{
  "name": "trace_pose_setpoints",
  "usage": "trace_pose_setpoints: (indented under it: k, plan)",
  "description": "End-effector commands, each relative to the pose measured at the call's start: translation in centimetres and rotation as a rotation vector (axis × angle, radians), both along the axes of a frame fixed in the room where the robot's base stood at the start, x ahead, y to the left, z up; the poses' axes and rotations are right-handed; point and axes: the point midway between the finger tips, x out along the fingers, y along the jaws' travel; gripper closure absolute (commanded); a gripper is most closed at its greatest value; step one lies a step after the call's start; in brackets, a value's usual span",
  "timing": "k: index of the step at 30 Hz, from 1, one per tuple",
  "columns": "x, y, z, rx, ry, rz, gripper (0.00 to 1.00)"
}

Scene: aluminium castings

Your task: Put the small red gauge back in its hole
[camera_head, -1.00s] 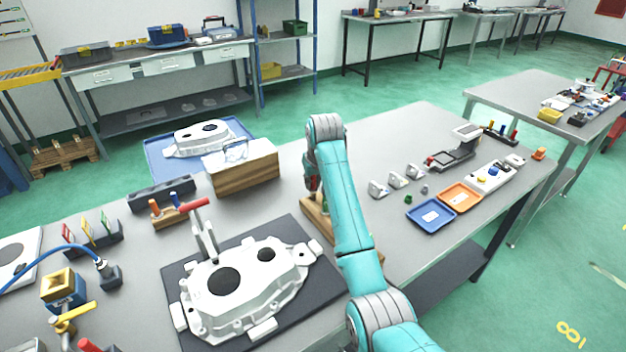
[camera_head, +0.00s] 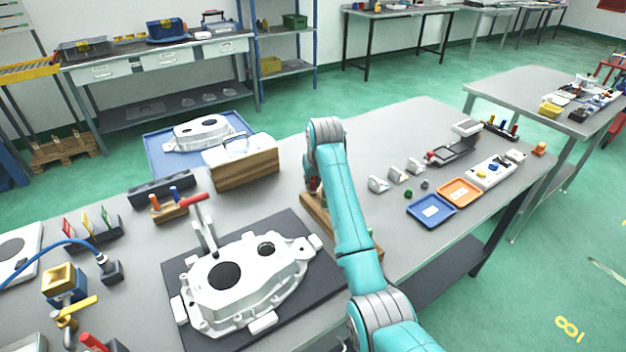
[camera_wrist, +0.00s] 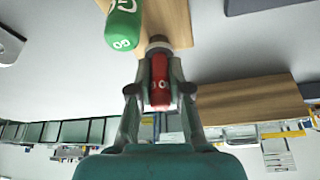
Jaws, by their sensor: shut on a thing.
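In the wrist view the small red gauge (camera_wrist: 160,80) is held between the two fingers of my gripper (camera_wrist: 160,90). Its grey end (camera_wrist: 159,44) points at the wooden block (camera_wrist: 178,22). I cannot tell whether that end is above the block or in a hole; the hole itself is hidden. A larger green gauge (camera_wrist: 123,24) marked GO is at the same block, beside the red one. In the head view the wooden block (camera_head: 316,212) lies on the bench, partly behind my arm. My gripper is mostly hidden there.
A white casting (camera_head: 245,282) on a dark mat lies left of the wooden block. A large wooden box (camera_head: 245,172) stands behind it. Small metal parts (camera_head: 397,175), a blue tray (camera_head: 431,212) and an orange tray (camera_head: 459,192) lie to the right. The bench between is clear.

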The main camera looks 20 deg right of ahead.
Motion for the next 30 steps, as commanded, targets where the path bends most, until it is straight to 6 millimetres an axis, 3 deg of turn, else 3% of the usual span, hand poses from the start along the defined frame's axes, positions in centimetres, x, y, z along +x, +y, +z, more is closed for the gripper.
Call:
trace_pose_setpoints:
  k: [19, 20, 23, 30]
  plan:
    - [0.0, 0.0, -1.4, 0.000, -0.001, 0.000, 1.00]
    - [0.0, 0.0, -1.3, 0.000, -0.001, 0.000, 0.78]
    - [0.0, 0.0, -1.3, 0.000, -0.001, 0.000, 0.53]
    - [0.0, 0.0, -1.4, 0.000, 0.000, 0.000, 0.53]
